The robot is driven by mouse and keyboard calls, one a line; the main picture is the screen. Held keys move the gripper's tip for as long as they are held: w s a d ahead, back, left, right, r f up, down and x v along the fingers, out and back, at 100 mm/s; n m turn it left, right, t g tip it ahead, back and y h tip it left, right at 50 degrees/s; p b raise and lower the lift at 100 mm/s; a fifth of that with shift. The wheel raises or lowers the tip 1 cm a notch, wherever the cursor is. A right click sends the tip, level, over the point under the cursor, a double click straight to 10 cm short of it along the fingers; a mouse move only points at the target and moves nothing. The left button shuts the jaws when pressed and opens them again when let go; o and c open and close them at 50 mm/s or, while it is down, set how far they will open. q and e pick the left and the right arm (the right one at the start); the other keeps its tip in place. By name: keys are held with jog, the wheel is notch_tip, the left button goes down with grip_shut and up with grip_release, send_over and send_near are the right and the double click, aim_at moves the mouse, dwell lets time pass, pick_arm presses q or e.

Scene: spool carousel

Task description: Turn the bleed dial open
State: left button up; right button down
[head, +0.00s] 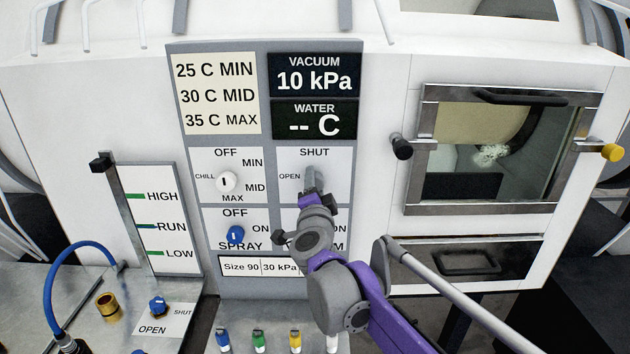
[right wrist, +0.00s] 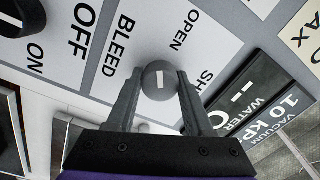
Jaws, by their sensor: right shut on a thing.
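The bleed dial (right wrist: 160,81) is a round grey knob with a short white mark, on a white panel lettered BLEED, OPEN and SHUT (right wrist: 178,42). In the right wrist view it sits between the two fingers of my right gripper (right wrist: 158,92), which is shut on it. The white mark runs roughly up and down in that picture; I cannot tell which end points. In the head view my right gripper (head: 313,182) covers most of the dial, under the word SHUT and right of OPEN. My left gripper is not in view.
A white chill dial (head: 227,183) and a blue spray dial (head: 236,234) lie left of my gripper. The vacuum display (head: 315,75) reads 10 kPa; the water display (head: 315,120) shows dashes. A windowed door (head: 425,150) is at right. A grey bar (head: 450,290) passes beside my right arm.

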jog(key=m+p, duration=0.1)
jog(key=m, duration=0.5)
jog(key=shift+m+p, duration=0.3)
dwell(0.4)
jog(key=shift+c, duration=1.4)
grip_release()
jog(key=s+b, duration=0.1)
jog(key=s, duration=1)
jog(key=shift+f, duration=0.2)
